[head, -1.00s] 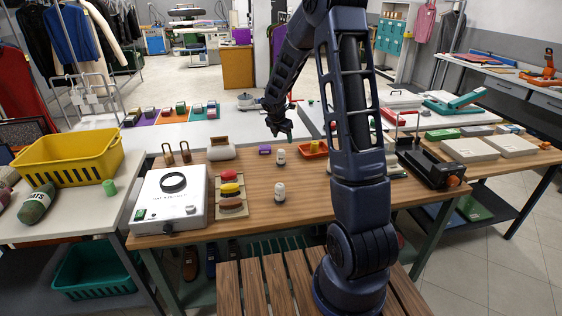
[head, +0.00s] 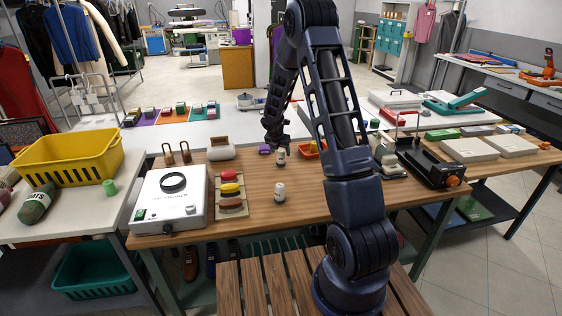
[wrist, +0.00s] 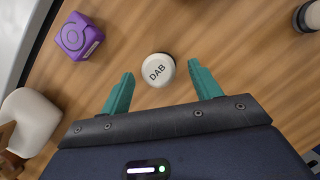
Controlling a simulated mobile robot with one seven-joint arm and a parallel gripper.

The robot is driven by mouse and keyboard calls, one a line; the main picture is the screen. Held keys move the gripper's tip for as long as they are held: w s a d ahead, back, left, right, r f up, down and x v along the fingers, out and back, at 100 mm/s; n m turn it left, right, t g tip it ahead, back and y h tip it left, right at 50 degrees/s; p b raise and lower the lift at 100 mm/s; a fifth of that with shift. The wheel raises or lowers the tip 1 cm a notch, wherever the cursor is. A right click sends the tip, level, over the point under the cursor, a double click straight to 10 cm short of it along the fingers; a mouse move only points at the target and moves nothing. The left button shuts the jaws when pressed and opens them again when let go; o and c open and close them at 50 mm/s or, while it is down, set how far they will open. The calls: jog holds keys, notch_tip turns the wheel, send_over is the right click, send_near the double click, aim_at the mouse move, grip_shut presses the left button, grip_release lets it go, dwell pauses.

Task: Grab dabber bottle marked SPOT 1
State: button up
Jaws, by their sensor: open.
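Two white dabber bottles stand upright on the wooden table. The farther bottle (head: 281,157) is right under my gripper (head: 276,147) in the head view. In the wrist view its round white cap (wrist: 158,70), lettered DAB, lies just ahead of and between the two teal fingers of my gripper (wrist: 158,92). The fingers are apart and do not touch it. The nearer bottle (head: 280,192) stands toward the table's front. A dark-bodied bottle shows partly at the wrist view's top right corner (wrist: 308,16). No SPOT 1 marking is readable on any bottle.
A purple block (wrist: 79,36) lies left of the capped bottle; it also shows in the head view (head: 265,149). An orange tray (head: 308,151) is close on the right, partly behind my arm.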

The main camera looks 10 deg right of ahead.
aim_at(281, 156)
jog(key=x, duration=0.4)
jog(key=shift+w+f, duration=0.1)
jog(key=shift+f, duration=0.3)
jog(key=c, duration=1.1)
